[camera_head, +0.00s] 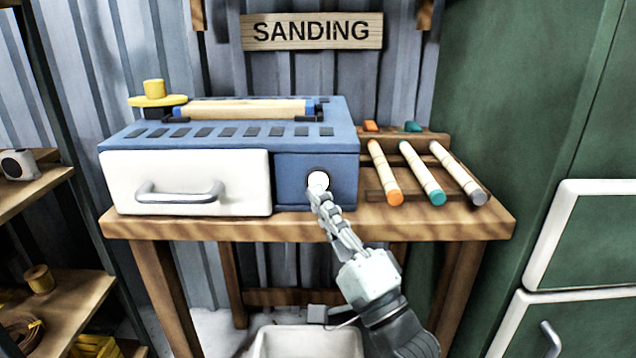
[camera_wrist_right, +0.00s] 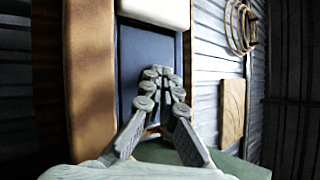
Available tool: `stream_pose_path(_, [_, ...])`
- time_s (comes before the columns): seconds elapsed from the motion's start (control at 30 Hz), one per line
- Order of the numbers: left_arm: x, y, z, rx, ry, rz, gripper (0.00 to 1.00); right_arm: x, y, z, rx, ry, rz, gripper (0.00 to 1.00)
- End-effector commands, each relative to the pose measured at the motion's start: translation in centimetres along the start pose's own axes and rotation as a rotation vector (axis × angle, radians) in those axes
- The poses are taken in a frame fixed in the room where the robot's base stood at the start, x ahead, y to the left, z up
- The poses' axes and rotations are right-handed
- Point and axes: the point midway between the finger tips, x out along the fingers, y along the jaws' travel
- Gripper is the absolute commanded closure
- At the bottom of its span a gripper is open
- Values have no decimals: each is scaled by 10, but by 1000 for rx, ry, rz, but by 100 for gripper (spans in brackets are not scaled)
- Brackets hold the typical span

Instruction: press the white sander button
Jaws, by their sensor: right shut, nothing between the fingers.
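The white sander button (camera_head: 318,180) is a round disc on the blue front panel of the sander (camera_head: 345,170), right of its white drawer (camera_head: 190,182). My right gripper (camera_head: 318,192) is shut and empty. In the head view its fingertips are just below the button and overlap its lower edge; I cannot tell whether they touch it. In the right wrist view the closed fingertips (camera_wrist_right: 160,72) are in front of the blue panel (camera_wrist_right: 135,50), and the button is hidden behind them. My left gripper is not in view.
The sander stands on a wooden table (camera_head: 300,228). A rack with several colour-tipped rods (camera_head: 422,172) is to its right. A green cabinet (camera_head: 530,110) stands further right and wooden shelves (camera_head: 50,185) at left. A white bin (camera_head: 300,342) is below the table.

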Motion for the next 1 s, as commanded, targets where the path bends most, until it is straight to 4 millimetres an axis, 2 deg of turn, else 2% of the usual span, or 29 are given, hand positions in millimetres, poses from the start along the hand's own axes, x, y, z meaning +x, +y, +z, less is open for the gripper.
stream_pose_path(0.5, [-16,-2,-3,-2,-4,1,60,-35,-26,26,2,-1,1,100])
stream_pose_path(1.0, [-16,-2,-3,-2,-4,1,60,-39,-29,29,1,-1,0,100])
